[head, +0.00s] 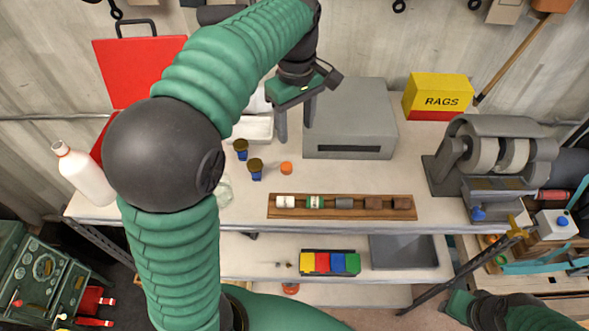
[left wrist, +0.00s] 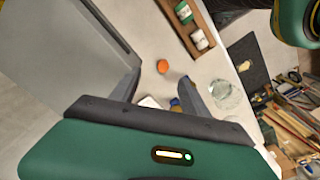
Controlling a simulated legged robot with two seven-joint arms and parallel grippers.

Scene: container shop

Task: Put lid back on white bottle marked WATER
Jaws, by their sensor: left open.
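A white bottle (head: 85,172) stands at the far left of the bench, partly behind my left arm. Its neck shows a red-orange rim, and no WATER marking is readable. A small orange lid (head: 286,167) lies on the bench top, in front of the grey box. It also shows in the left wrist view (left wrist: 162,66), just beyond and between the fingers. My left gripper (head: 295,130) is open and empty, pointing down behind and above the lid, apart from it. My right gripper (head: 460,306) is low at the bottom right, its fingers not clearly visible.
Two blue jars with brown tops (head: 255,169) stand left of the lid, near a clear glass dish (left wrist: 225,95). A grey box (head: 350,120) is right of my left gripper. A wooden rack (head: 340,212) with several small items lies in front.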

